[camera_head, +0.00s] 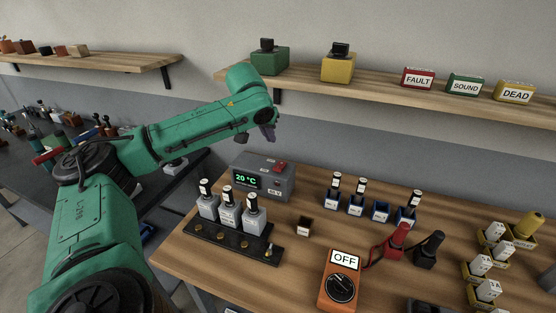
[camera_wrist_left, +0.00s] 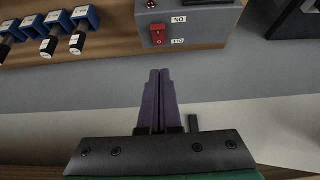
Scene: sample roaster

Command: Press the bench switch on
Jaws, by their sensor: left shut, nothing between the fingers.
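The grey box (camera_head: 270,180) stands at the back of the wooden bench, with a green "20 °C" display and a red rocker switch (camera_head: 281,167). The left wrist view shows the red switch (camera_wrist_left: 158,35) on the grey box, between upside-down ON and OFF labels. I cannot tell which way the rocker is tipped. My right gripper is not in view.
In front of the box is a black strip (camera_head: 220,243) with several grey bottle-like pieces. An orange meter reading OFF (camera_head: 341,280), blue holders (camera_head: 356,210) and red and black clips (camera_head: 397,242) occupy the bench. A wall shelf (camera_head: 380,85) runs behind.

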